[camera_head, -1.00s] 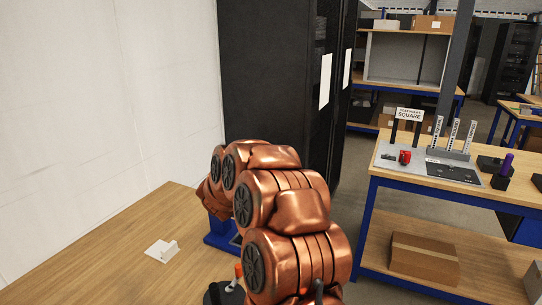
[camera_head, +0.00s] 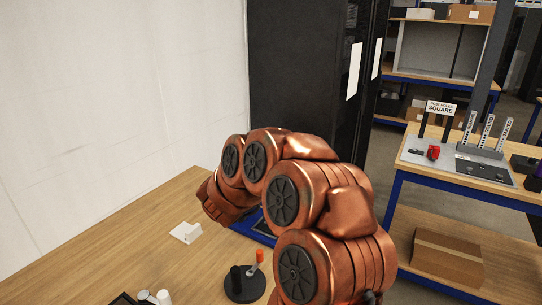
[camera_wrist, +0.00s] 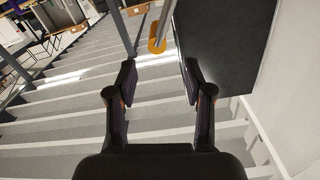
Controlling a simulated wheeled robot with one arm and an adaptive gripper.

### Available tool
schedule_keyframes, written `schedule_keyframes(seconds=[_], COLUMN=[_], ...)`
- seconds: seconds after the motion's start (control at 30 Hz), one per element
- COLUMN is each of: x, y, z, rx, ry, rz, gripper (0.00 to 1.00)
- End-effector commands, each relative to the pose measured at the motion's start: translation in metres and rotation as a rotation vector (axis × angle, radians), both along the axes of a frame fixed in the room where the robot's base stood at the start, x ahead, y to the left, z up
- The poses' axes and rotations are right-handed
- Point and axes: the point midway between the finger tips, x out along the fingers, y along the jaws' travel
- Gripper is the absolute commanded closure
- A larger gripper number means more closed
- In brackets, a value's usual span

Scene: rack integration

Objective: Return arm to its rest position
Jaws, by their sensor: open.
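My copper-coloured arm (camera_head: 335,205) shows in the head view, folded in several rounded links above the wooden table. Its far end bends down at the left, over the table. My gripper (camera_wrist: 158,75) shows in the wrist view with its two dark fingers spread apart and nothing between them. In the head view the fingers are hidden behind the arm. Beyond the fingers in the wrist view is a striped grey floor (camera_wrist: 60,115), some way off.
A black rack cabinet (camera_head: 300,80) stands behind my arm. A workbench (camera_head: 420,165) with parts is at the right, a cardboard box (camera_head: 447,257) on its lower shelf. A white wall is left.

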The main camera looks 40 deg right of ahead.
Motion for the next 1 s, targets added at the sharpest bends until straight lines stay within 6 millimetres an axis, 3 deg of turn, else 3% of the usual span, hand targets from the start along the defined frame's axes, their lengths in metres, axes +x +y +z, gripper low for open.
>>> schedule_keyframes(seconds=[0.27, 0.47, 0.73, 1.0], x=[0.001, 0.02, 0.063, 0.077], y=[0.0, 0.02, 0.091, 0.175], z=[0.0, 0.002, 0.003, 0.0], rx=[0.002, 0.053, 0.195, 0.324], ry=[0.0, -0.014, -0.003, 0.075], rz=[0.003, 0.111, 0.42, 0.713], gripper=[0.48, 0.48, 0.48, 0.48])
